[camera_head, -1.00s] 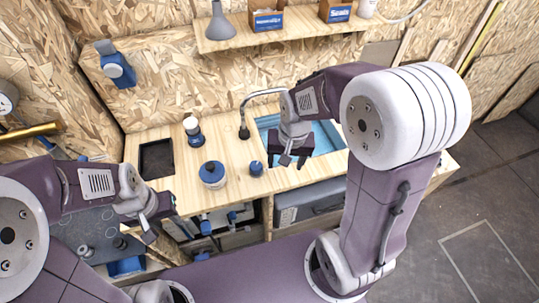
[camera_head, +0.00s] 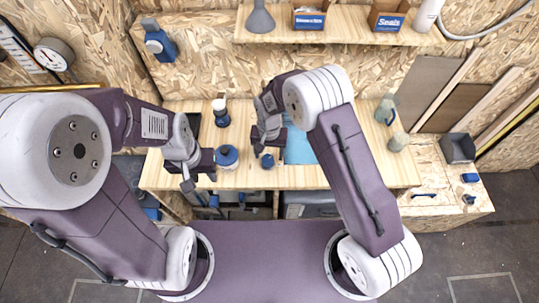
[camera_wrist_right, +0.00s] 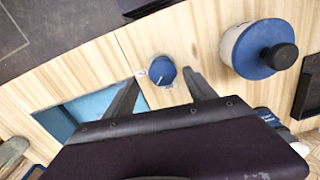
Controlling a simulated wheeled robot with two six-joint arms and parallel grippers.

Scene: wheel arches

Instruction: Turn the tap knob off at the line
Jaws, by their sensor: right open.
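The blue tap knob (camera_head: 267,161) sits on the wooden counter, just left of the blue sink. In the right wrist view the knob (camera_wrist_right: 162,70) shows a small pale mark on its face, and a short mark lies on the wood at its left. My right gripper (camera_head: 268,148) is over the counter at the knob. In its wrist view the two open fingers (camera_wrist_right: 163,90) point toward the knob, one at each side, with nothing held. My left gripper (camera_head: 198,182) is at the counter's front edge, left of the blue-lidded pot; its finger gap is unclear.
A blue-lidded pot (camera_head: 227,157) stands left of the knob and shows large in the wrist view (camera_wrist_right: 262,48). The blue sink (camera_head: 298,148) lies to the right, partly behind my right arm. A shelf (camera_head: 340,35) with boxes hangs behind.

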